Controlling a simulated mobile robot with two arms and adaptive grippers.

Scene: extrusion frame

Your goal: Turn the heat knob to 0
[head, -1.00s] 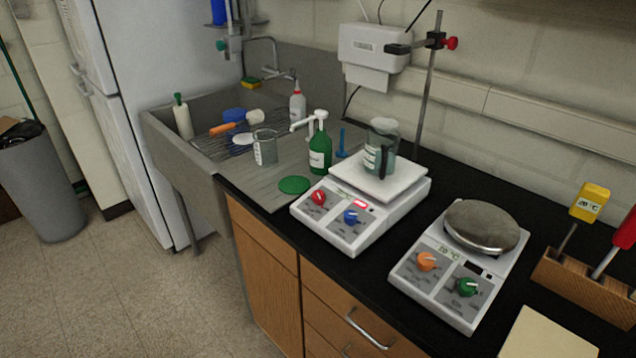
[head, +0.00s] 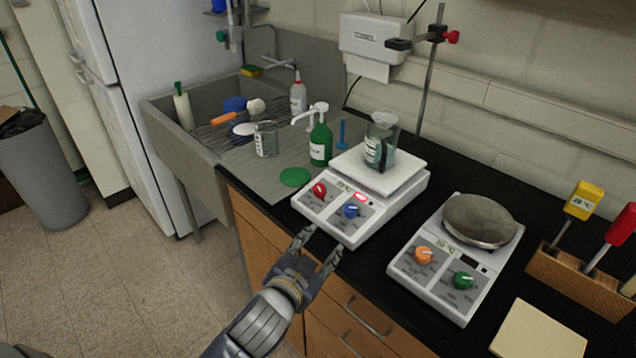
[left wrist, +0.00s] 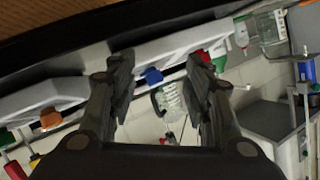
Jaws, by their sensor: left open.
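A white hotplate (head: 386,208) with a square white top stands on the black counter. It has a red knob (head: 319,189) at left and a blue knob (head: 351,210) at right, with a lit red display above the blue one. The labels are too small to read, so I cannot tell which is the heat knob. My left gripper (head: 323,242) is open and empty, in front of this hotplate's front edge and apart from the knobs. In the left wrist view the blue knob (left wrist: 153,76) shows between the fingers and the red knob (left wrist: 203,57) beside one fingertip. My right gripper is not in view.
A beaker (head: 380,150) stands on the hotplate. A second hotplate (head: 440,300) with orange and green knobs is to the right. A green bottle (head: 320,145) stands behind left, near the sink. A wooden rack (head: 580,282) is far right.

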